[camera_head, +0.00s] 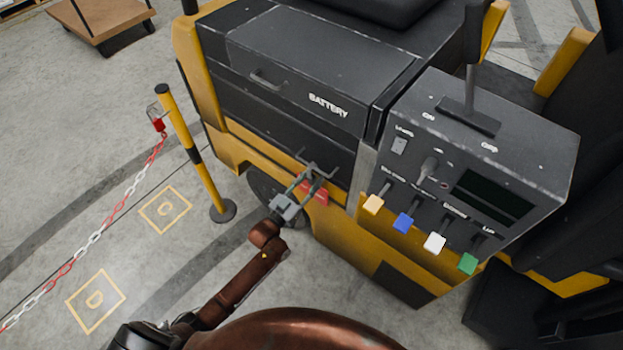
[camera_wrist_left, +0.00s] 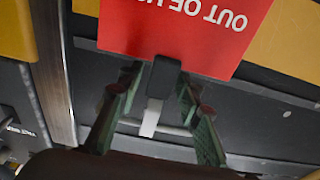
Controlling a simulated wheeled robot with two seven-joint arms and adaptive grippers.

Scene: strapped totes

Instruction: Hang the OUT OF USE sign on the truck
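The red OUT OF USE sign (camera_wrist_left: 185,30) fills the top of the left wrist view, its white lettering upside down and partly cut off. It shows small in the head view (camera_head: 320,197), at the yellow and black truck (camera_head: 290,105), below the battery cover. A dark tab (camera_wrist_left: 164,76) with a pale end runs from the sign toward a grey bar handle on the truck (camera_wrist_left: 170,128). My left gripper (camera_head: 308,183) has its green fingers (camera_wrist_left: 157,85) on either side of this tab; contact is unclear. Whether the tab is hooked over the bar is unclear. My right gripper is not in view.
The control box (camera_head: 470,160) with coloured levers stands right of the left gripper. A yellow and black post (camera_head: 193,150) with a red and white chain (camera_head: 95,238) stands on the left. A flat cart (camera_head: 100,18) is at the top left. Open floor lies at left.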

